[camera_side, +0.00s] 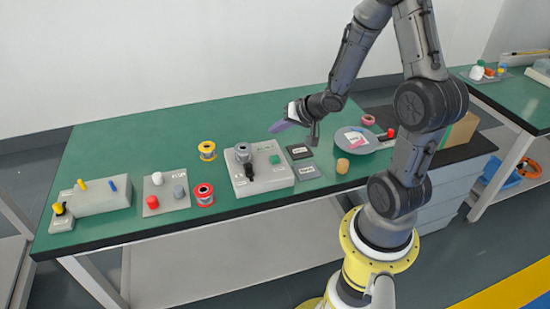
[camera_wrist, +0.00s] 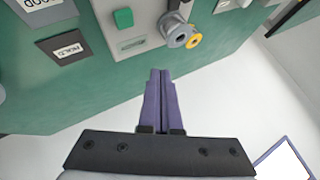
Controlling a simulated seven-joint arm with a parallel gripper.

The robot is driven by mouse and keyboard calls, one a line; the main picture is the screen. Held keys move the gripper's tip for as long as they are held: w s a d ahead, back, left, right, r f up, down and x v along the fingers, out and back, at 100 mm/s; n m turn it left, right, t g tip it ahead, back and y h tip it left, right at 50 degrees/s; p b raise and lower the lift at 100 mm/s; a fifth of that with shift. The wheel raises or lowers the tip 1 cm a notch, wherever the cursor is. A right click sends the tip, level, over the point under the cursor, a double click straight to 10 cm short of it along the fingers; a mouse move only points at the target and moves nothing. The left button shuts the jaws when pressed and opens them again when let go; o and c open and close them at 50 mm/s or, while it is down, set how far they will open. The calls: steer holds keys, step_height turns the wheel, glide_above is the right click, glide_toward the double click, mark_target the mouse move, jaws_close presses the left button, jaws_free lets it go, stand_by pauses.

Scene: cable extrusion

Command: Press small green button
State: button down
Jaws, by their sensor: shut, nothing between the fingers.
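The small green button (camera_side: 275,159) is a small green block on top of a grey control box (camera_side: 254,184) in the middle of the bench. In the wrist view the green button (camera_wrist: 123,18) is near the top, left of centre, on the box (camera_wrist: 140,38). My gripper (camera_side: 275,127) is above the bench, behind the box and apart from the button. In the wrist view its purple fingers (camera_wrist: 160,75) are together and hold nothing. The button is in full sight in both views.
A grey spool (camera_side: 243,149) and a black knob (camera_side: 251,172) stand on the box's left part. Dark labelled plates (camera_side: 299,152) lie right of it. A yellow-ended spool (camera_side: 207,150) and red-ended spool (camera_side: 204,194) stand left. A round grey dish (camera_side: 362,146) lies farther right.

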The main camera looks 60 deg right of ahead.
mark_target(278, 160)
steer(key=shift+f, duration=3.9)
steer(key=shift+f, duration=0.1)
steer(key=shift+f, duration=0.3)
steer(key=shift+f, duration=0.5)
steer(key=shift+r, duration=0.9)
steer(key=shift+r, duration=2.55)
